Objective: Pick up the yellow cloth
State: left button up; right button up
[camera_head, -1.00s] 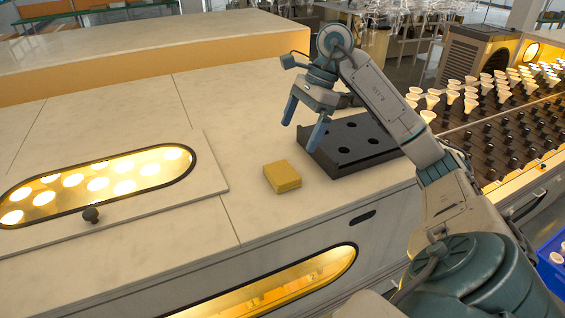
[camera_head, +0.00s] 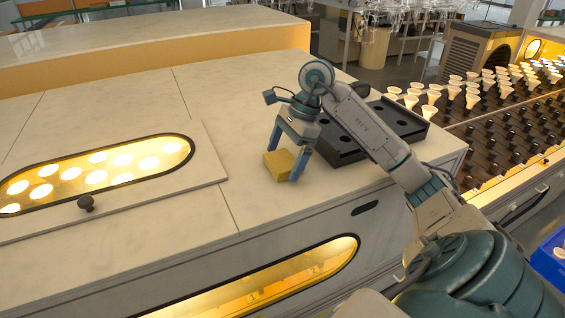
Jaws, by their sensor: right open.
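The yellow cloth (camera_head: 279,164) is a small folded block on the pale counter top (camera_head: 200,120), in front of a dark tray. My right gripper (camera_head: 284,164) is right at the cloth, pointing down, with its blue fingers apart. One finger is at the cloth's right side and the other is by its far left side. Whether either finger touches the cloth cannot be told. My left gripper is out of view.
The dark tray with round holes (camera_head: 345,150) lies just behind and right of my right gripper. Racks of bulbs (camera_head: 500,100) stand at right. A blue bin (camera_head: 551,258) shows at the right edge.

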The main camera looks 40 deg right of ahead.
jog(key=c, duration=1)
jog(key=shift+r, duration=0.15)
